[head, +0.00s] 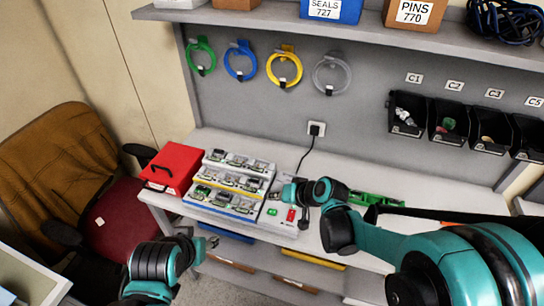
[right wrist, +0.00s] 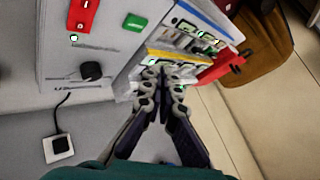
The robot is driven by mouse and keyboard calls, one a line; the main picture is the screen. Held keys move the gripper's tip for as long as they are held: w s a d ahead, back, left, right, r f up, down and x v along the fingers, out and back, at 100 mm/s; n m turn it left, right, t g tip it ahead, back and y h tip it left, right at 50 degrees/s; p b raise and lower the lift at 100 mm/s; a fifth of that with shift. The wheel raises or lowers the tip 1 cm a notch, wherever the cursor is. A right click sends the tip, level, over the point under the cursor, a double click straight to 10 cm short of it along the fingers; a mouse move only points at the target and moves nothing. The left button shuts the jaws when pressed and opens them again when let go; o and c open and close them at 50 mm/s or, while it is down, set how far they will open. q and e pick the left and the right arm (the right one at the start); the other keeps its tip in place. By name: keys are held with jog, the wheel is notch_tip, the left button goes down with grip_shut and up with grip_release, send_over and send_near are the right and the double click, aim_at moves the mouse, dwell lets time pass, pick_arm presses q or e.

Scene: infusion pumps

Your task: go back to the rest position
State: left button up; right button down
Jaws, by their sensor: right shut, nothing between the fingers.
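My left arm is low at the bottom of the head view, in front of the bench edge. Its gripper (head: 211,242) is small and partly hidden, and its opening is unclear.
The board rack (head: 230,187) stands beside a red box (head: 172,168) on the bench. The test unit has a red switch (head: 291,214) and green button (right wrist: 135,22). A cable runs to a wall socket (head: 316,129). Black bins (head: 448,123) hang right; a chair (head: 105,225) stands left.

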jog(key=s+d+t+h+b, duration=0.1)
jog(key=s+d+h+b, duration=0.5)
jog(key=s+d, duration=1.1)
jog(key=shift+s+f+m+h+b, duration=0.15)
jog(key=shift+s+m+h+b, duration=0.2)
jog(key=shift+s, duration=0.4)
